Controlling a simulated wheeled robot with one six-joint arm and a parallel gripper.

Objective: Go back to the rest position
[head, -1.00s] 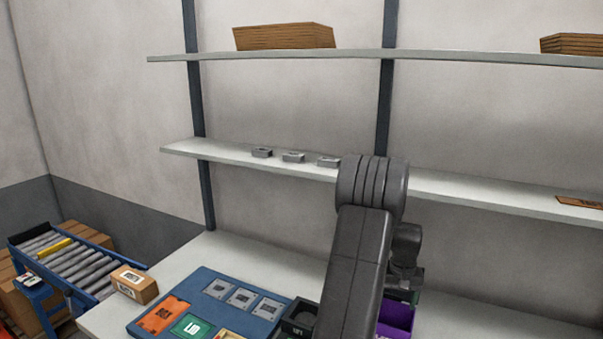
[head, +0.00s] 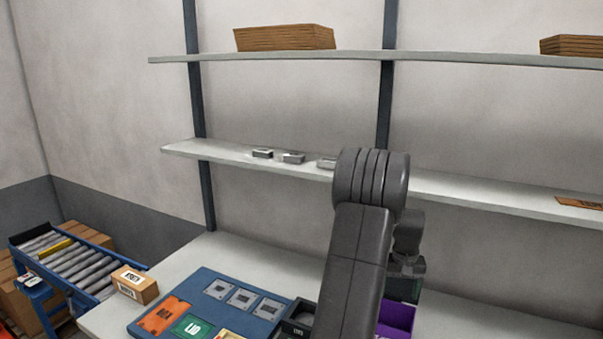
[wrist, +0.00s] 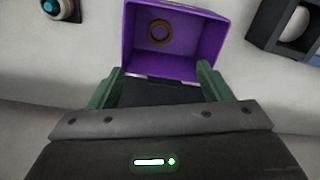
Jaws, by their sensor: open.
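My gripper (wrist: 160,85) is open in the wrist view, with its two green fingers apart and nothing between them. A purple bin (wrist: 175,65) lies just beyond the fingertips, and a copper-coloured ring (wrist: 159,32) sits inside it. In the head view the purple bin (head: 397,316) is partly hidden behind my arm (head: 357,255). My gripper's fingers cannot be made out in the head view.
A dark bin (head: 298,318) stands left of my arm, beside a blue tray (head: 207,277) with coloured plates. A lower shelf (head: 235,156) holds small grey blocks. A cardboard box (head: 134,284) and a roller conveyor (head: 62,262) are at left.

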